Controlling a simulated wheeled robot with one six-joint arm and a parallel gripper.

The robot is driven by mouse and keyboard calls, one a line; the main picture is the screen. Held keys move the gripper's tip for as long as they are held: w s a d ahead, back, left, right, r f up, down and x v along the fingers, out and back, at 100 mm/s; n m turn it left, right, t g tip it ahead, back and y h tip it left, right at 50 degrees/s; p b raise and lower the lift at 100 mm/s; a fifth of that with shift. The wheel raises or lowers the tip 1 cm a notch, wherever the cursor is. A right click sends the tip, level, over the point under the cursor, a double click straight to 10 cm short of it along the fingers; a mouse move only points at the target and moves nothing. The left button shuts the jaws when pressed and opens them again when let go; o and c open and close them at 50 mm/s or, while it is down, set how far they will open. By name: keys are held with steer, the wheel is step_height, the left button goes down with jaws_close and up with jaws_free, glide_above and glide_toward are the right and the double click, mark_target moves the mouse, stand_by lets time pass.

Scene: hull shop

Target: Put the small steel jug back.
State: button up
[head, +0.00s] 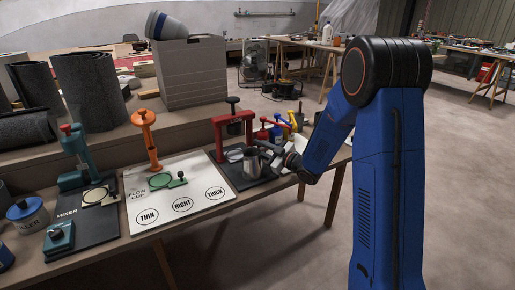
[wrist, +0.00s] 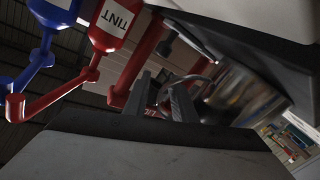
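The small steel jug (head: 252,161) stands upright at the black board under the red stand in the head view. In the wrist view its shiny, blurred body (wrist: 240,92) is right of centre, with the curved handle toward the fingers. My gripper (head: 275,154) is at the jug's right side, by the handle. In the wrist view the two dark fingers (wrist: 163,94) stand apart, with part of the handle showing between and beyond them. The gap looks wider than the handle, so my gripper looks open around it. The jug's underside is hidden.
A red stand (head: 219,135) rises behind the jug. Red and blue tint bottles (head: 262,135) stand close behind my gripper; the red one (wrist: 117,20) looms in the wrist view. The white flow-cup board (head: 150,215) lies left, then the mixer board (head: 95,228).

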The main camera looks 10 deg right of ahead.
steer(key=shift+r, duration=0.15)
steer(key=v, duration=1.2)
steer(key=s+d+r+m+g+h, duration=0.2)
steer(key=s+d+r+m+h, duration=0.6)
steer(key=s+h, duration=0.4)
steer(key=s+a+f+m+g, duration=0.1)
steer(key=s+a+m+g, duration=0.1)
steer(key=s, duration=1.2)
steer(key=s+a+f+m+g+y, duration=0.1)
steer(key=s+g, duration=0.4)
steer(key=s, duration=0.9)
steer(key=a+m, duration=0.1)
steer(key=a, duration=0.1)
steer(key=shift+s+a+f+m, duration=0.3)
